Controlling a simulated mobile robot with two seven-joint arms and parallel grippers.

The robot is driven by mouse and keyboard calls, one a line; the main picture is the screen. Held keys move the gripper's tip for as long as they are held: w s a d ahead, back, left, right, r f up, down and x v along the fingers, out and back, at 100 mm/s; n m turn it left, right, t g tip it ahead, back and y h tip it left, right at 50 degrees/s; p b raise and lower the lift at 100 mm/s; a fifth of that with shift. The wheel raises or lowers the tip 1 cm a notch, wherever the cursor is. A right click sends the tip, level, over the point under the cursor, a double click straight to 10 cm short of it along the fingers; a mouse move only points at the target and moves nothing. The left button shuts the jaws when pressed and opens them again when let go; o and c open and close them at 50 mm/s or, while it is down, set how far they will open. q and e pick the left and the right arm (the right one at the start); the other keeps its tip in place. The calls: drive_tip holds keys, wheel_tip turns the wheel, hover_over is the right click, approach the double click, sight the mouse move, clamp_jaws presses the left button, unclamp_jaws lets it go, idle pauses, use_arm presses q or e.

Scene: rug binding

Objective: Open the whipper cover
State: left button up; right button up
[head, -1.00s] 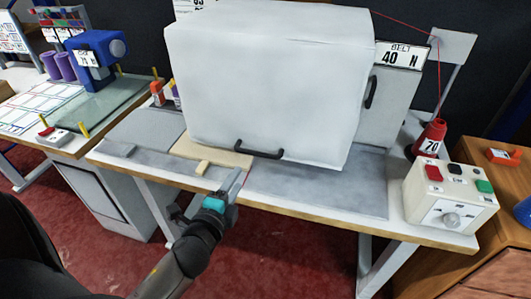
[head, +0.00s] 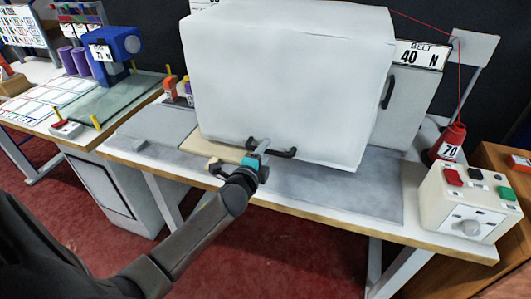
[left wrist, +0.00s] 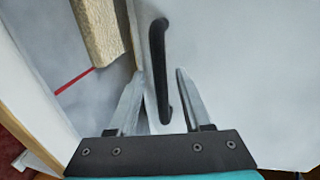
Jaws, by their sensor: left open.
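The whipper cover (head: 285,80) is a large white box standing on the workbench, and it looks down. Its black handle (head: 284,152) sits low on the front face. My left gripper (head: 264,148) is at the handle in the head view and hides its middle. In the left wrist view the handle (left wrist: 158,70) runs between the two open fingers of the gripper (left wrist: 155,95), with its lower end between the fingertips. I cannot tell whether a finger touches it. My right gripper is not in view.
A tan block (head: 225,152) lies left of the handle. A control box (head: 467,205) with coloured buttons and a knob stands on the bench's right end, near a red cone of thread (head: 450,142). A grey panel (head: 330,190) in front of the cover is clear.

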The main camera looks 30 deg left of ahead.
use_arm(q)
drive_tip(key=shift+w+a+f, duration=0.1)
drive_tip(key=shift+w+a, duration=0.05)
drive_tip(key=shift+w, duration=0.4)
drive_tip(key=shift+c, duration=0.2)
clamp_jaws()
idle(0.9)
